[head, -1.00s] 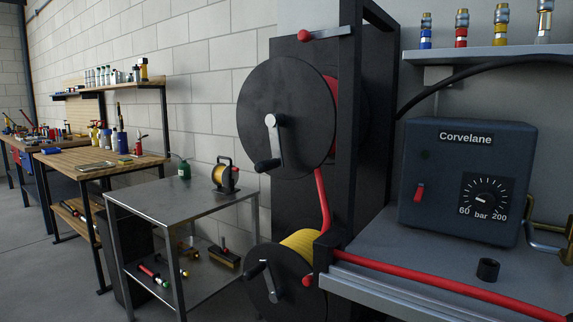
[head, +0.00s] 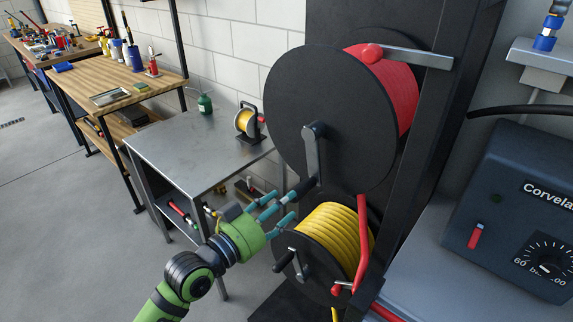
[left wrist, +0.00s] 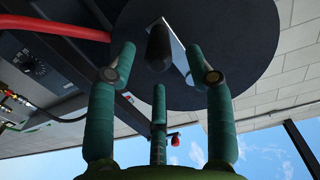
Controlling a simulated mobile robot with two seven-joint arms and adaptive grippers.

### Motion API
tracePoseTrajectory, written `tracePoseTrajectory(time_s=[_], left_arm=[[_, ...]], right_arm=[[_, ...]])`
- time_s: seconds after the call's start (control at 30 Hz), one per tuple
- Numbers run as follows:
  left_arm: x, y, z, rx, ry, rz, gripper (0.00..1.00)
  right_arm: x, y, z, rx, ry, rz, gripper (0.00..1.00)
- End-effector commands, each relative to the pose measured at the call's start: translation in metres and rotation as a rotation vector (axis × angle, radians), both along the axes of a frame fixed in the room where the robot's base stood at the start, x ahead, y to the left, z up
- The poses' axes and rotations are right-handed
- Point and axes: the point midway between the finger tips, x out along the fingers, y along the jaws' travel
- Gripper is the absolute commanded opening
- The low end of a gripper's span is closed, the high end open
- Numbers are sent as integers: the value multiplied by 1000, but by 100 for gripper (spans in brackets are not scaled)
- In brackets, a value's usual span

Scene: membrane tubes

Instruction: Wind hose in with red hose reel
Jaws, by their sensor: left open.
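The red hose reel (head: 398,88) is at the upper middle of the head view, red hose showing behind its black side disc (head: 325,120). Its grey crank arm (head: 312,155) hangs down to a black grip (head: 299,191). My green left gripper (head: 280,208) is open, its teal fingertips close to this grip. In the left wrist view, the grip (left wrist: 158,48) lies ahead, between the spread fingers (left wrist: 163,75); I cannot tell whether any finger touches it. Red hose (head: 362,235) runs down from the reel. My right gripper is out of view.
A yellow hose reel (head: 338,232) with its own crank (head: 294,264) sits just below the left gripper. A metal table (head: 185,150) stands left; a Corvelane box (head: 515,215) stands right.

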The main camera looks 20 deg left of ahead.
Motion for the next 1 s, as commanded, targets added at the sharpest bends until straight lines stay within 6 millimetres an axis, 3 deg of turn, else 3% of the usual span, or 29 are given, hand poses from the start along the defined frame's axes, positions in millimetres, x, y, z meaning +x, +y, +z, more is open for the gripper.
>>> tracePoseTrajectory(time_s=[0.5,0.87,1.0], left_arm=[[60,-23,3,-3,-4,-1,52],[65,-25,1,-1,-4,-1,52],[65,-25,1,-1,-4,-1,0]], right_arm=[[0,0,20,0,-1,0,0],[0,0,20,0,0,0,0],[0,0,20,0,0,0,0]])
